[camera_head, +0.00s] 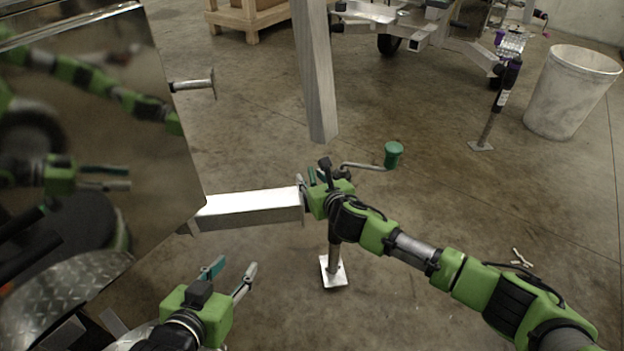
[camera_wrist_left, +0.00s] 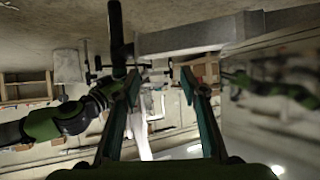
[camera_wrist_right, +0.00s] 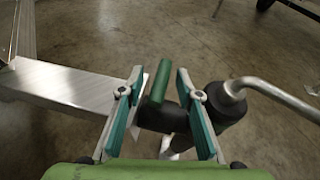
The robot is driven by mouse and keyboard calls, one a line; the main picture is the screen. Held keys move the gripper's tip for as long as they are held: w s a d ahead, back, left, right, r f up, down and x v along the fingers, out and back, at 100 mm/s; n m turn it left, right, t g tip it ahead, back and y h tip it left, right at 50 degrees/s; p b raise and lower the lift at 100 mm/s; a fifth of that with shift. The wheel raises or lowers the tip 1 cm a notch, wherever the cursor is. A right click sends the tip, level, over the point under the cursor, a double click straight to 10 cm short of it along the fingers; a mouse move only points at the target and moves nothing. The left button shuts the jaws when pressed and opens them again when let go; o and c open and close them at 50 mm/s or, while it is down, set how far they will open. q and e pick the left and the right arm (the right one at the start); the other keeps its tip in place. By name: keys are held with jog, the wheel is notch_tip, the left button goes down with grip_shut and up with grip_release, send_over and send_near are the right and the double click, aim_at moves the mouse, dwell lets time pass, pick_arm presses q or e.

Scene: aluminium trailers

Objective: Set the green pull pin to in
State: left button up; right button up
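The green pull pin (camera_wrist_right: 158,82) shows in the right wrist view as a short green cylinder, tilted slightly, at the end of a dark sleeve beside the jack. My right gripper (camera_wrist_right: 160,76) is open, with one finger on each side of the pin. A gap shows between the pin and each finger. In the head view my right gripper (camera_head: 318,178) is at the end of the trailer's beam and hides the pin. My left gripper (camera_head: 232,268) is open and empty, low at the left; its open fingers also show in the left wrist view (camera_wrist_left: 160,75).
The aluminium beam (camera_head: 250,209) runs from the trailer box (camera_head: 150,150) to the jack. The jack's foot (camera_head: 333,272) stands on the floor. Its crank has a green knob (camera_head: 393,154). A grey post (camera_head: 316,80) rises behind. A white bin (camera_head: 570,92) stands far right.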

grip_shut()
jog(key=shift+f, duration=0.15)
